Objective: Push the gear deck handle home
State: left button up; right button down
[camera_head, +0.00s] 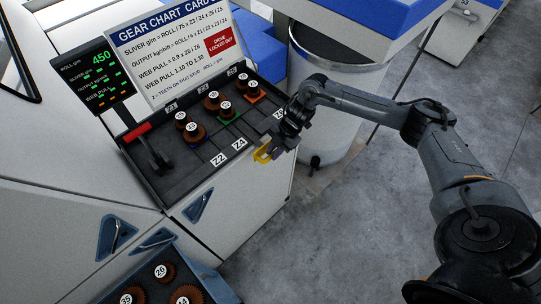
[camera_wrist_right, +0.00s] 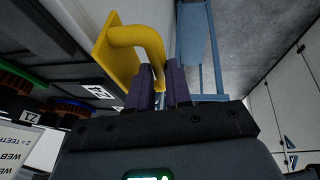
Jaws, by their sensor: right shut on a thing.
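The gear deck (camera_head: 181,178) is a dark tray on top of a pale cabinet, carrying several brown gears on studs. Its yellow handle (camera_head: 262,153) sticks out at the deck's front right edge. In the right wrist view the handle (camera_wrist_right: 148,38) is a bent yellow bar on a yellow plate. My right gripper (camera_head: 271,149) is at the handle, and its purple fingers (camera_wrist_right: 165,75) are shut on the bar's near end. The fingers hide part of the bar. My left gripper is in neither view.
A red-topped lever (camera_head: 137,132) stands at the deck's left. Behind are a green-lit display (camera_head: 95,72) and a gear chart sign (camera_head: 165,50). A large grey can (camera_head: 330,105) stands close behind my right arm. A gear tray (camera_head: 216,284) is at the bottom. Floor at right is clear.

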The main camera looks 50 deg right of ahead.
jog(key=c, duration=1.1)
grip_release()
jog(key=shift+w, duration=0.3)
jog(key=shift+o, duration=0.2)
jog(key=shift+s, duration=0.1)
jog(key=shift+d+r, duration=0.1)
jog(key=shift+r, duration=0.1)
jog(key=b+v, duration=0.2)
jog(key=v, duration=0.8)
jog(key=shift+r, duration=0.15)
jog(key=shift+s+d, duration=0.1)
